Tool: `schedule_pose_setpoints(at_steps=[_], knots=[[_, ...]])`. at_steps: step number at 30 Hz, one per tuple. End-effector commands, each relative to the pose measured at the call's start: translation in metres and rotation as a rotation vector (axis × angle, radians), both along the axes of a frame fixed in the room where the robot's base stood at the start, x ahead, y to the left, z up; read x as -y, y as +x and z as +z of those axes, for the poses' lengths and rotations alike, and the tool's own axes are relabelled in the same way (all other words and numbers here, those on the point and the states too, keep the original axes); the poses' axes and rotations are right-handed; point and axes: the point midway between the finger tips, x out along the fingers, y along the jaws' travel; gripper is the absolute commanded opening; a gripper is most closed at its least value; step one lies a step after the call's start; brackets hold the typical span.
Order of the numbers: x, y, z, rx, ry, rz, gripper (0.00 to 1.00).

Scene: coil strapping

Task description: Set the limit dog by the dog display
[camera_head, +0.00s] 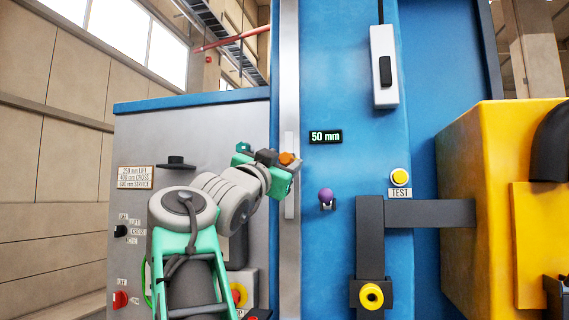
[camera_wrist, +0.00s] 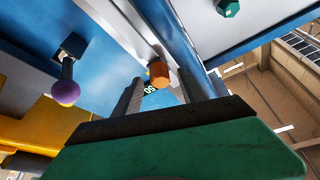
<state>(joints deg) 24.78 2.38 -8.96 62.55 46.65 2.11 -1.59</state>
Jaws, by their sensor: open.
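The limit dog appears to be the small orange hexagonal piece (camera_head: 287,158) at the pale vertical rail (camera_head: 289,205). In the wrist view the orange piece (camera_wrist: 159,72) shows between my two dark fingers, near their tips. My gripper (camera_head: 278,166) is open at the rail, with a finger on either side of the orange piece in the wrist picture. I cannot tell whether they touch it. The dog display (camera_head: 326,137) reads 50 mm in green, right of the rail. In the wrist view the display (camera_wrist: 150,90) is partly hidden.
A purple-knobbed lever (camera_head: 326,196) and a yellow TEST button (camera_head: 400,177) are right of the rail. A green hexagonal piece (camera_wrist: 228,8) shows at the wrist view's top. A plate (camera_head: 136,177) lists lift, cross and service lengths. A yellow housing (camera_head: 490,190) stands at right.

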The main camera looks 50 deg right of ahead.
Motion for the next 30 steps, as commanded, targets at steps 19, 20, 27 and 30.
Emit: schedule_pose_setpoints(at_steps=[19, 20, 27, 30], knots=[[-0.057, -0.015, -0.023, -0.001, -0.001, -0.001, 0.49], [-0.057, -0.015, -0.023, 0.0, -0.001, 0.0, 0.49], [-0.061, 0.023, -0.049, -0.046, 0.106, 0.139, 0.49], [-0.075, 0.085, -0.096, -0.187, 0.184, 0.284, 0.49]])
